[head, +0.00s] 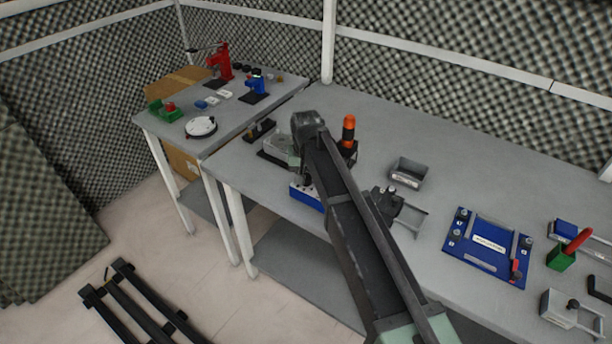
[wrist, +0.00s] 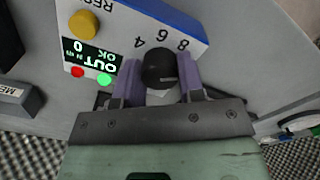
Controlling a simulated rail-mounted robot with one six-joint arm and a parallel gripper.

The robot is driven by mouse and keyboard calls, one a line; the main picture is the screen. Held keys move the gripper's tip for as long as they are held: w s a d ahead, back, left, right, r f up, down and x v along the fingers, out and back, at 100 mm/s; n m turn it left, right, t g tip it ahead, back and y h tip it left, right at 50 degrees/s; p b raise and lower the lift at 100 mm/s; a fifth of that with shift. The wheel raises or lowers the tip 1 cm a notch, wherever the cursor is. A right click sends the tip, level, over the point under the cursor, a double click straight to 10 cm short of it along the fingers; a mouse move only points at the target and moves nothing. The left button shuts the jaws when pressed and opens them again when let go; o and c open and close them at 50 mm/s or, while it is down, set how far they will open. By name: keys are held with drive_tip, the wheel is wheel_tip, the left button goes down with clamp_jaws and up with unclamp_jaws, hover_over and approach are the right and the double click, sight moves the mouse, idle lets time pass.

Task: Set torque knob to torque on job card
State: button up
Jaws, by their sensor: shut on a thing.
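In the wrist view my gripper (wrist: 157,78) is shut on the black torque knob (wrist: 159,66), one purple finger on each side. The knob sits on a white-faced box with a blue side (wrist: 185,20). The numbers 4, 6 and 8 show around the knob; its pointer cannot be made out. A small display (wrist: 92,56) appears upside down and reads OUT, OK and 0. In the head view my arm covers most of the blue box (head: 305,195) and hides my fingers. I cannot make out the job card in either view.
In the wrist view, a yellow button (wrist: 83,23) and red and green lights sit by the display. Bench behind the bin is clear.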

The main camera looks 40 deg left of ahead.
drive_tip(key=n, duration=0.6)
drive_tip(key=shift+n, duration=0.3)
idle(0.4)
drive_tip(key=o, duration=0.9)
drive_tip(key=shift+r, duration=0.1)
wheel_tip(320, 180, up, 11)
drive_tip(key=p, duration=1.1)
drive_tip(key=shift+f, duration=0.2)
